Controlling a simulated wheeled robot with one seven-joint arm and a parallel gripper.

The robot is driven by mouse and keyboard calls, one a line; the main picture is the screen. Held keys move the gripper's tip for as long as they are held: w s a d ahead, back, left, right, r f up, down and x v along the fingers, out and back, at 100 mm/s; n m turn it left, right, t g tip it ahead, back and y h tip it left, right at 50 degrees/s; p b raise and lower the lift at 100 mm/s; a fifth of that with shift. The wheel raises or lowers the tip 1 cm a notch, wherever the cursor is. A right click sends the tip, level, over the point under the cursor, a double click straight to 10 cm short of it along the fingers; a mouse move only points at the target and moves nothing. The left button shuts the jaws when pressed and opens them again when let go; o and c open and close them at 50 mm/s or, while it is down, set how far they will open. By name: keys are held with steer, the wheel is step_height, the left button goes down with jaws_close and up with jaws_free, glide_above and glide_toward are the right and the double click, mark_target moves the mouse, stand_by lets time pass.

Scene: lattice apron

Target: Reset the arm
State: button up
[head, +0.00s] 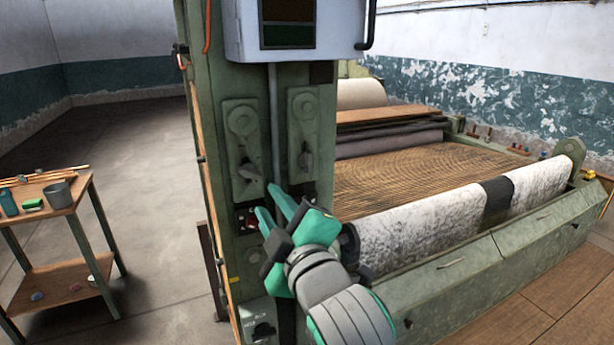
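My arm (345,312) reaches up from the bottom middle toward the front of a green machine column (225,140). My gripper (267,199) has green fingers that stand apart with a gap between them, and I see nothing held there. A small red part (249,221) on the column shows just left of the fingers. I cannot tell whether the fingers touch the column. My gripper and wrist hide part of the column's lower front.
A grey-white box (236,30) is on the column above. Right of it is the machine bed (430,170) with a speckled roller (420,225). A wooden side table (77,200) with a grey bucket (58,194) stands left. The floor (150,150) between table and column is clear.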

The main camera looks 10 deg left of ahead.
steer(key=w+d+f+m+t+h, duration=0.15)
steer(key=f+m, duration=0.25)
steer(key=f, duration=0.4)
steer(key=d+f+m+t+h, duration=0.1)
steer(key=d+f+m, duration=0.1)
steer(key=f+m, duration=0.35)
steer(key=s+d+f+m+h, duration=0.2)
steer(key=s+f+m, duration=0.1)
steer(key=f, duration=0.6)
steer(key=s+d+f+m+h, duration=0.2)
steer(key=s+d+f+m, duration=0.15)
steer(key=f, duration=0.55)
steer(key=s+d+f+m+h, duration=0.2)
steer(key=s+f+h, duration=0.1)
steer(key=s+f, duration=0.9)
steer(key=s+d+f+g, duration=0.1)
steer(key=s, duration=0.8)
steer(key=s+d+f+g, duration=0.1)
steer(key=s+d, duration=0.1)
steer(key=s, duration=0.8)
steer(key=shift+f+h, duration=0.25)
steer(key=shift+h, duration=0.1)
steer(key=shift+o, duration=0.3)
